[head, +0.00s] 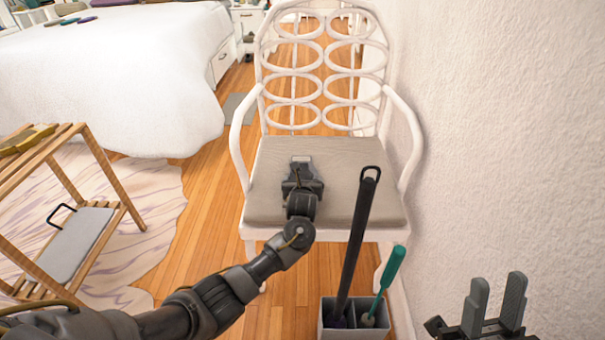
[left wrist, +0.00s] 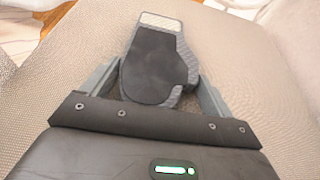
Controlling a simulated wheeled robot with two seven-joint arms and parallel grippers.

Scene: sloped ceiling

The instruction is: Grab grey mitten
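The grey mitten (left wrist: 155,62) lies on the chair's beige seat, with a dark palm patch and a light cuff at its far end. In the head view only its cuff end (head: 301,160) shows past my left gripper (head: 302,178); the rest is hidden. In the left wrist view, the fingers of my left gripper (left wrist: 158,88) stand apart on either side of the mitten. The right finger is very close to the mitten's edge; I cannot tell whether it touches. My right gripper (head: 495,305) is open and empty at the lower right, beside the wall.
The white chair (head: 416,150) has armrests and a ringed back. In front stands a grey holder (head: 356,333) with a tall dark-handled tool (head: 357,235) and a green-handled brush (head: 389,283). A wooden rack (head: 110,175) is at left, a wall (head: 510,130) at right.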

